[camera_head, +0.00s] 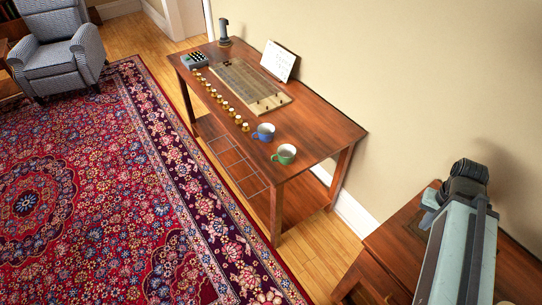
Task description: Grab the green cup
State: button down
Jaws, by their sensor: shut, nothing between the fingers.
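The green cup (285,155) stands upright on the wooden table (330,128), near its front right corner. It is green outside and pale inside, and its handle points left. A blue cup (264,132) stands just behind and left of it, with a small gap between them. Part of my arm shows at the lower right, well apart from the cups. I cannot make out my gripper's fingers in this view.
A row of small brown pieces (222,99), a wooden board (238,86) and a white card (278,61) share the table. Another wooden table (396,245) stands at lower right. An armchair (58,55) stands at upper left. The patterned rug (110,190) has open floor.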

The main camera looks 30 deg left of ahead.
aim_at(286, 154)
jog(key=u, duration=2.4)
jog(key=i, duration=0.65)
jog(key=u, duration=0.9)
